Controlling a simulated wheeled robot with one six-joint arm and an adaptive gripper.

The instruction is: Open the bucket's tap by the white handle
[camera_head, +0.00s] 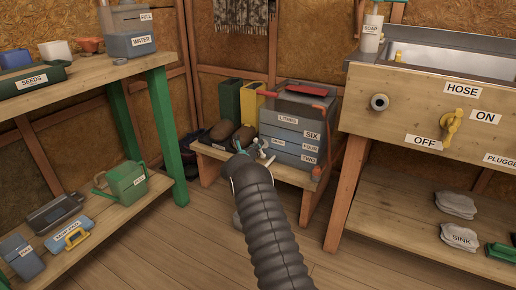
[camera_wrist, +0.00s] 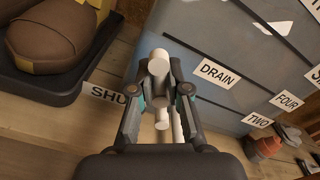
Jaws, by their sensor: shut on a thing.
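The tap's white handle (camera_wrist: 158,63) is between my gripper's fingers, low on the bucket's front and left of the "DRAIN" label. My gripper (camera_wrist: 161,82) is shut on the white handle. In the head view my gripper (camera_head: 246,155) is small at the bucket's lower left, and my arm hides part of the bench. The tap's body is mostly hidden by the fingers.
A partly hidden "SHU…" label (camera_wrist: 106,94) is left of the fingers. An orange item (camera_wrist: 268,146) is at the bucket's right. A shelf (camera_head: 90,78) stands left and a sink counter (camera_head: 410,125) right.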

